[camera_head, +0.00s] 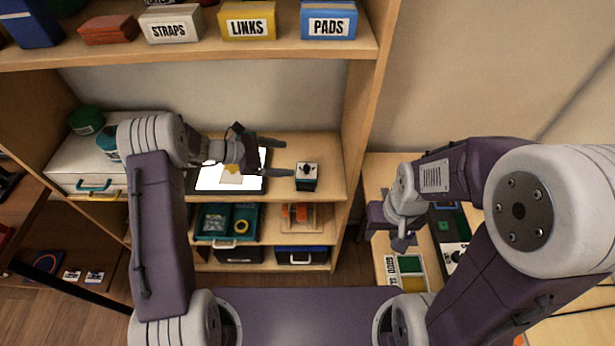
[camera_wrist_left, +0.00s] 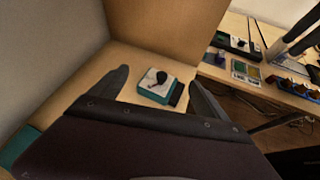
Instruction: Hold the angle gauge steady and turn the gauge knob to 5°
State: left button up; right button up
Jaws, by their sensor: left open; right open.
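The angle gauge (camera_head: 306,178) looks like a small teal block with a pale top and a black knob (camera_head: 307,168). It sits on the shelf board near the right upright. My left gripper (camera_head: 284,158) is open, its fingers pointing right toward the gauge. In the left wrist view the gauge (camera_wrist_left: 155,92) and its knob (camera_wrist_left: 160,77) appear between the open fingertips (camera_wrist_left: 158,78), seemingly beyond them. The scale marks are too small to read. My right gripper (camera_head: 400,238) is open and empty, over the side table, away from the gauge.
A dark-framed tablet (camera_head: 215,184) with a bright screen lies left of the gauge. A white case (camera_head: 85,168) stands further left. The shelf's right upright (camera_head: 362,120) is close to the gauge. The side table (camera_head: 385,185) holds trays and devices.

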pick_arm(q)
jog(key=n, duration=0.1)
send_near(303, 174)
jog(key=shift+s+d, duration=0.1)
jog(key=shift+d+f, duration=0.1)
jog(key=shift+f, duration=0.05)
jog(key=b+x, duration=0.4)
jog(key=x, duration=0.5)
jog(key=shift+f+b, duration=0.1)
jog(key=shift+b, duration=0.3)
jog(key=shift+d, duration=0.3)
grip_shut()
jog(key=shift+c, duration=1.5)
grip_release()
